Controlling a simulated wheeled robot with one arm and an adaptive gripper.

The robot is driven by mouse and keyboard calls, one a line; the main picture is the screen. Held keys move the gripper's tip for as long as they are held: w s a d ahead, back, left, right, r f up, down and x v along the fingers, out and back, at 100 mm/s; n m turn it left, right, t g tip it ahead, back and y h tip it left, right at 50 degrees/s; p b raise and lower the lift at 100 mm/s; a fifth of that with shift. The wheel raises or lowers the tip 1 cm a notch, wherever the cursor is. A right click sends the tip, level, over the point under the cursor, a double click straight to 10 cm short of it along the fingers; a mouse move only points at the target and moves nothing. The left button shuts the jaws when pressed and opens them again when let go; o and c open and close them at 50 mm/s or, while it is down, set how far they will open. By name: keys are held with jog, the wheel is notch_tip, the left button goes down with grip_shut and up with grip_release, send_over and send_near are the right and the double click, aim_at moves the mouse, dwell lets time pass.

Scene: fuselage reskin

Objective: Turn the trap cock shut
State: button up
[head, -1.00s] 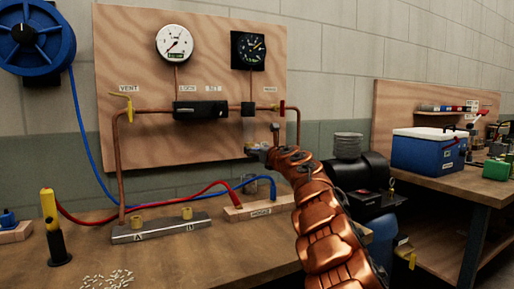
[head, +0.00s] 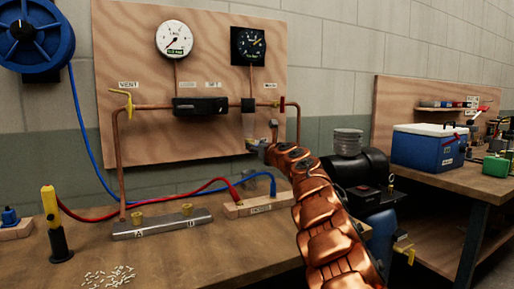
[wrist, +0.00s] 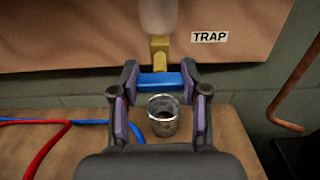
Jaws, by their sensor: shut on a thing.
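The trap cock has a brass body (wrist: 159,48) under a clear bowl (wrist: 158,14), beside a label reading TRAP (wrist: 209,37). Its blue handle (wrist: 161,79) lies crosswise, level in the wrist view. My gripper (wrist: 160,75) has one finger at each end of this handle and is shut on it. In the head view my gripper (head: 257,147) is at the lower right of the plywood panel, just below the trap bowl (head: 249,124). There the cock is mostly hidden behind my gripper and too small to read.
A metal cup (wrist: 163,115) stands below the handle on the bench. Red and blue hoses (head: 185,190) cross the bench to a wooden block (head: 258,204). A copper pipe (wrist: 297,90) runs down at the right. A black tank (head: 362,172) stands right of my arm.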

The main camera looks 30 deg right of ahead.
jog(key=c, duration=0.3)
jog(key=shift+m, duration=0.3)
jog(key=m+p, duration=0.2)
jog(key=m, duration=0.1)
jog(key=shift+r+m, duration=0.1)
jog(key=shift+m, duration=0.2)
jog(key=m+p, duration=0.2)
jog(key=m, duration=0.1)
jog(key=shift+r+m+p, duration=0.1)
jog(key=shift+m+p, duration=0.2)
jog(key=m+p, duration=0.5)
jog(key=m, duration=0.1)
jog(key=shift+m+p, duration=1.75)
jog(key=shift+m, duration=0.25)
jog(key=shift+f, duration=0.2)
